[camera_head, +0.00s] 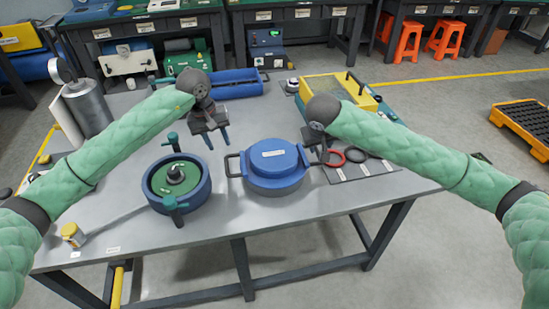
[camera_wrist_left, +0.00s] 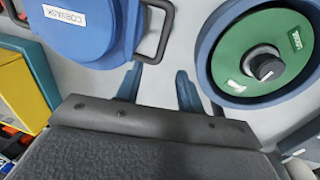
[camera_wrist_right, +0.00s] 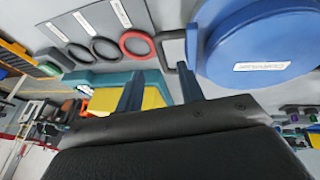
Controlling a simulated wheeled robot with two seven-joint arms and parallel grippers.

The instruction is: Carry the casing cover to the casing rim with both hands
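The casing cover (camera_head: 273,162) is a round blue lid with a white label and a dark loop handle on each side. It stands on the grey table, right of the casing. The casing (camera_head: 177,184) is a blue round body with a green inside, a dark central knob and green clamps around its rim. My left gripper (camera_head: 218,139) is open and empty, above the table behind the gap between casing and cover. The cover's left handle (camera_wrist_left: 166,32) lies beyond its fingertips. My right gripper (camera_wrist_right: 160,88) is open beside the cover's right handle (camera_wrist_right: 166,45), apparently not gripping it.
Red and black rings (camera_head: 333,158) lie on a grey mat right of the cover. A metal cylinder with a gauge (camera_head: 88,106) stands back left. The table front is mostly clear.

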